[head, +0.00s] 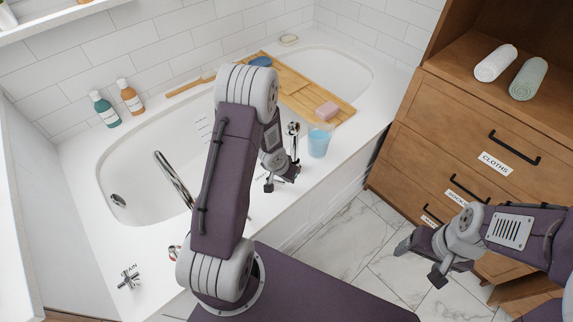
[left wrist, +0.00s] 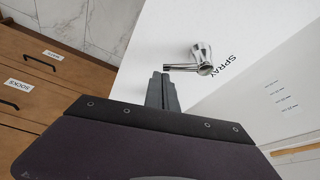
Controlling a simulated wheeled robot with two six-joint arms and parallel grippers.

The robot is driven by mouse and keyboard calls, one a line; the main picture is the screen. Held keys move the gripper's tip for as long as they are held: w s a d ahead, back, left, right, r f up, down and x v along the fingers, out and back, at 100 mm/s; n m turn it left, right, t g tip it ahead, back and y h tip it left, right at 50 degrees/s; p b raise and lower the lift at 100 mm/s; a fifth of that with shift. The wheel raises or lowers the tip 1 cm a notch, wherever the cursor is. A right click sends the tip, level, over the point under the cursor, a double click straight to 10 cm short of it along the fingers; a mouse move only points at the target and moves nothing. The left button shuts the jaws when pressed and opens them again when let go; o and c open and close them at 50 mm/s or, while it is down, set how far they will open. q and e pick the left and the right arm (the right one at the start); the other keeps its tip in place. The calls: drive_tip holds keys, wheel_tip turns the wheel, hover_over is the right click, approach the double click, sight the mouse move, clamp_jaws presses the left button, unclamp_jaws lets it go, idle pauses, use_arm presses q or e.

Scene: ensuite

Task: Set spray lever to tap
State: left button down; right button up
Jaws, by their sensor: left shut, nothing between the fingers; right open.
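The spray lever (left wrist: 203,60) is a chrome handle on the white tub ledge, beside the printed word SPRAY in the left wrist view. Its thin arm points left in that view, just beyond my fingertips. My left gripper (left wrist: 162,76) is shut and empty, its tips close to the lever arm; I cannot tell if they touch. In the head view my left gripper (head: 269,185) is low over the tub's front ledge, and my own arm hides part of that ledge. The curved chrome tap spout (head: 174,178) stands left of my arm. My right gripper (head: 421,263) is open and empty.
A chrome hand shower (head: 293,130) and a blue cup (head: 319,141) stand near the left gripper. A wooden bath board (head: 300,95) spans the tub. A cross handle (head: 128,281) is at lower left. Wooden drawers (head: 470,130) stand right, with marble floor between.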

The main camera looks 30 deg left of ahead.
use_arm(q)
drive_tip(key=s+m+p, duration=0.1)
drive_tip(key=p, duration=0.1)
drive_tip(key=s+m+h+p, duration=0.1)
drive_tip(key=m+p, duration=0.1)
drive_tip(key=shift+d+r, duration=0.1)
drive_tip(key=shift+r, duration=0.15)
drive_tip(key=m+p, duration=0.1)
drive_tip(key=s+m+p, duration=0.1)
drive_tip(key=shift+f+g+h+p, duration=0.15)
drive_tip(key=shift+g+h+p, duration=0.15)
drive_tip(key=shift+h, duration=0.1)
drive_tip(key=shift+s+f+m+p, duration=0.1)
drive_tip(key=shift+s+m+p, duration=0.05)
drive_tip(key=shift+m+p, duration=0.2)
